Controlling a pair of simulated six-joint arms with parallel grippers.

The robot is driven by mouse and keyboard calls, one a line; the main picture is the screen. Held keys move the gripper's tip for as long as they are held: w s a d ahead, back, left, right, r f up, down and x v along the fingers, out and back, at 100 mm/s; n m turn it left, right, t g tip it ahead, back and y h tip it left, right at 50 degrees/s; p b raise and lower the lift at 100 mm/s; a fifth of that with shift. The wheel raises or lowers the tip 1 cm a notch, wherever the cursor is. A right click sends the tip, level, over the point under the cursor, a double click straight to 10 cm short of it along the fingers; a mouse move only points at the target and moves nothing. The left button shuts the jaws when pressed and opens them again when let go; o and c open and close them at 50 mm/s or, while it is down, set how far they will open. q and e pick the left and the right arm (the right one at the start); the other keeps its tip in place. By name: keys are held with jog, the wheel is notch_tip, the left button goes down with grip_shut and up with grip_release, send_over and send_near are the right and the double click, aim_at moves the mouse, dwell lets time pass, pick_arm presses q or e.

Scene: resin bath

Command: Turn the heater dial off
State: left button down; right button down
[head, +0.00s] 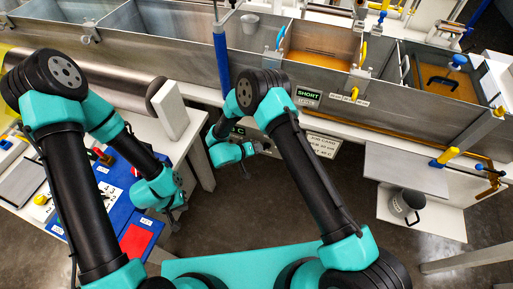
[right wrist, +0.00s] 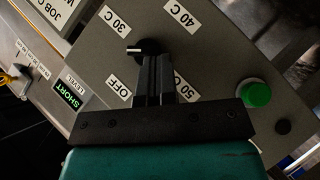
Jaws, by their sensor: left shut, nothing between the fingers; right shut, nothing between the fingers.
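The heater dial (right wrist: 148,46) is a small black knob on a grey panel in the right wrist view. Labels 30 C (right wrist: 117,20), 40 C (right wrist: 180,13), 50 C (right wrist: 182,88) and OFF (right wrist: 120,88) surround it. Its pointer appears to face left, between 30 C and OFF. My right gripper (right wrist: 155,62) is shut and empty, its fingertips at the dial's lower edge, partly covering it. I cannot tell whether they touch. In the head view, my right arm hides most of the panel. My left gripper (head: 178,212) is shut and empty, low beside the blue mat.
A green button (right wrist: 255,93) sits on the panel right of the dial. A display reading SHORT (head: 308,94) is on the tank front (head: 345,115). A blue mat (head: 95,215) with a red patch lies at left. A grey mug (head: 405,205) stands on a low shelf at right.

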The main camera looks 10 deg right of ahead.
jog(key=shift+f+n+h, duration=0.5)
jog(key=shift+h, duration=0.1)
jog(key=shift+d+f, duration=0.15)
jog(key=shift+f, duration=0.55)
jog(key=shift+r, duration=0.2)
dwell(0.3)
jog(key=shift+s+r, duration=0.1)
jog(key=shift+r, duration=0.55)
